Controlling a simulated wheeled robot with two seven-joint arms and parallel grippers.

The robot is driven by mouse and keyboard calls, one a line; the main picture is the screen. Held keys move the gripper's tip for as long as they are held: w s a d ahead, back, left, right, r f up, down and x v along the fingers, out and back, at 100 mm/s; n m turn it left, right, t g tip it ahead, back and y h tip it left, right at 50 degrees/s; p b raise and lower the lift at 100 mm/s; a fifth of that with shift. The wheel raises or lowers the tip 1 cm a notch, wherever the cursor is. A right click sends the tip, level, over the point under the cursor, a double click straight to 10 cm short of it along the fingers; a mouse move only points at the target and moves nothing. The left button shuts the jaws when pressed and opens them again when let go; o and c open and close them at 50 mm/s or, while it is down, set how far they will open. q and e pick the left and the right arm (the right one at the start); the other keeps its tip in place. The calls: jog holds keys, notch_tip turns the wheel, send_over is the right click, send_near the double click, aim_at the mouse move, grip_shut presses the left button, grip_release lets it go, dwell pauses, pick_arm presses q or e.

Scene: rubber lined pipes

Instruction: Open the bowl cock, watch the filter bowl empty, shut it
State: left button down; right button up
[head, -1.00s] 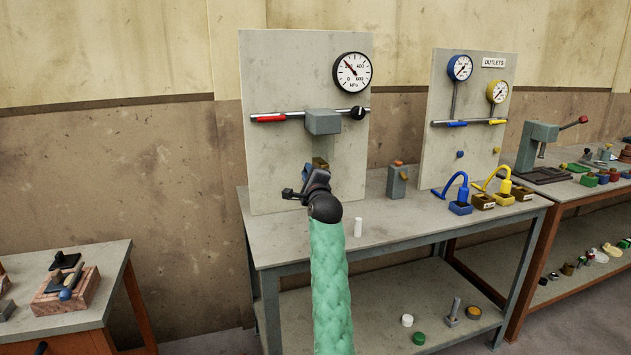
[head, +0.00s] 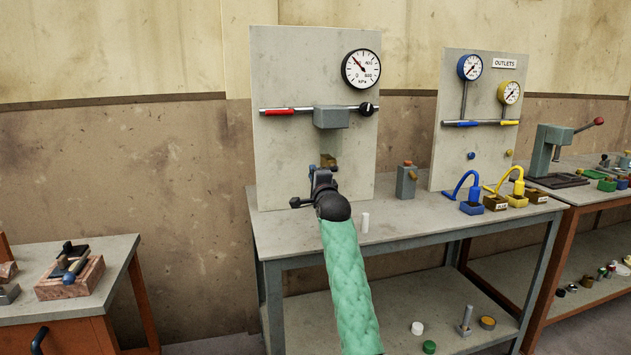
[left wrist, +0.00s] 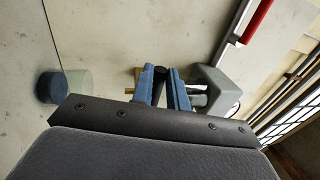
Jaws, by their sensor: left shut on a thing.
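The grey filter head (head: 331,117) sits on the pipe of the left panel, and the greenish, see-through filter bowl (head: 331,144) hangs below it. I cannot make out a liquid level in the bowl. The brass-coloured cock body (head: 328,160) is under the bowl, just beyond my left gripper (head: 322,177). In the left wrist view, the blue fingers of my left gripper (left wrist: 161,88) are closed on a black piece (left wrist: 160,74), which looks like the bowl cock's handle. The grey filter head (left wrist: 212,88) is right of them. My right gripper is not in view.
A red-handled lever (head: 278,111) and black knob (head: 366,107) are on the pipe, with a white-faced gauge (head: 361,69) above. A small white cylinder (head: 365,222) stands on the bench (head: 400,225). The outlets panel (head: 450,90) is to the right.

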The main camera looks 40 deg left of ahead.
pick_arm(q)
jog(key=shift+f, duration=0.25)
dwell(0.3)
jog(key=c, duration=1.4)
grip_release()
jog(key=shift+o, duration=0.2)
jog(key=shift+d+b, duration=0.1)
jog(key=shift+b, duration=0.25)
